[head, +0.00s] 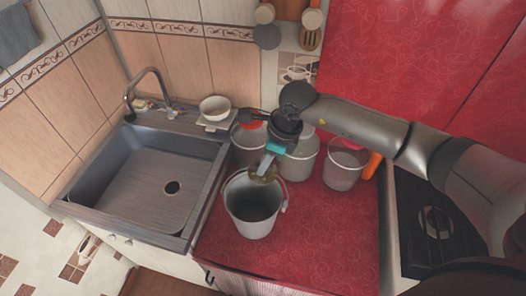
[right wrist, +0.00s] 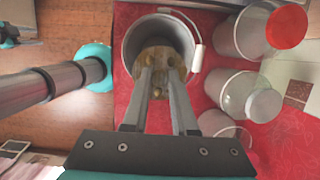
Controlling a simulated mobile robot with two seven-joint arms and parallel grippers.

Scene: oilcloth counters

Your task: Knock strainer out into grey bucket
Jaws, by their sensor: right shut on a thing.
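The grey bucket (head: 252,215) stands open on the red counter, right of the sink. My right gripper (head: 267,160) is above its rim, shut on the strainer (head: 263,177), a small brownish round thing. In the right wrist view the strainer (right wrist: 160,65) is at the tips of the gripper (right wrist: 160,75), overlapping the mouth of the grey bucket (right wrist: 131,45). Brown and yellowish patches show on it. I cannot tell whether it touches the bucket. My left gripper is in neither view.
Counter front right is clear.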

